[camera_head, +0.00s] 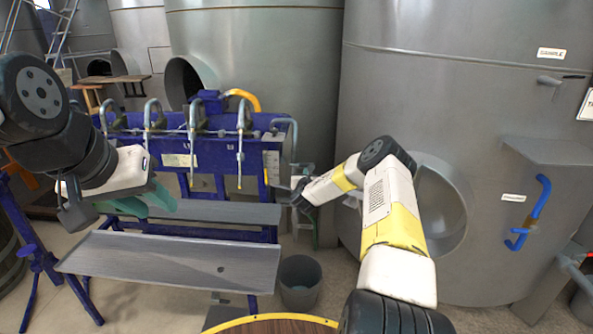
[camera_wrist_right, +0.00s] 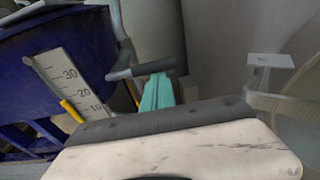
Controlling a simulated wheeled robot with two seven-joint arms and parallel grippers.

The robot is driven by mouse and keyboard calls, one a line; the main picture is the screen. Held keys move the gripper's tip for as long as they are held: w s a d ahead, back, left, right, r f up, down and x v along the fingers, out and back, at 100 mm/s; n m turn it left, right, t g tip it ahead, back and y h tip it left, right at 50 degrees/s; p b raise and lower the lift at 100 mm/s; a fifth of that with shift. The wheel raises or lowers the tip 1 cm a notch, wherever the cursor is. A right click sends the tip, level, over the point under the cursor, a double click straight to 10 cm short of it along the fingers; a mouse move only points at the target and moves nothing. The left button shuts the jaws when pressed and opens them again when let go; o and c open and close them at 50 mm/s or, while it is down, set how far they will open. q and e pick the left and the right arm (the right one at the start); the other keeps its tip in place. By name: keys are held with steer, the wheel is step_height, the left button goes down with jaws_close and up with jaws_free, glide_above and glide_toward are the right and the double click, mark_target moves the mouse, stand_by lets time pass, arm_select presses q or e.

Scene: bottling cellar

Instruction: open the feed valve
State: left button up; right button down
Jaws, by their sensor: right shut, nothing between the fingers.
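A grey lever handle (camera_wrist_right: 142,70), which looks like the feed valve's, lies nearly level beside the number scale in the right wrist view. No label on it can be read. My right gripper (camera_wrist_right: 159,80) has its teal fingers together and empty, with the tips right at the lever; I cannot tell if they touch. In the head view my right gripper (camera_head: 303,192) is at the right end of the blue filler, where it and my arm hide most of the lever. My left gripper (camera_head: 143,203) hangs at the left before the filler, teal fingers apart and empty.
The blue filler (camera_head: 215,124) has several spouts above grey shelves (camera_head: 175,262). Its scale (camera_wrist_right: 66,82) stands left of the lever. A large steel tank (camera_head: 480,100) is close on the right, with a blue handle (camera_head: 540,200). A grey bucket (camera_head: 300,282) stands on the floor.

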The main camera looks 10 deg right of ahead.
steer(key=shift+r+n, duration=0.35)
steer(key=shift+n, duration=0.15)
steer(key=w+a+r+n+h, duration=0.1)
steer(key=a+r+n, duration=0.3)
steer(key=n, duration=1)
step_height(320, 180, up, 4)
steer(key=shift+f+h, duration=0.25)
steer(key=shift+h, duration=0.55)
steer(key=shift+w+a, duration=0.15)
steer(key=shift+a, duration=0.1)
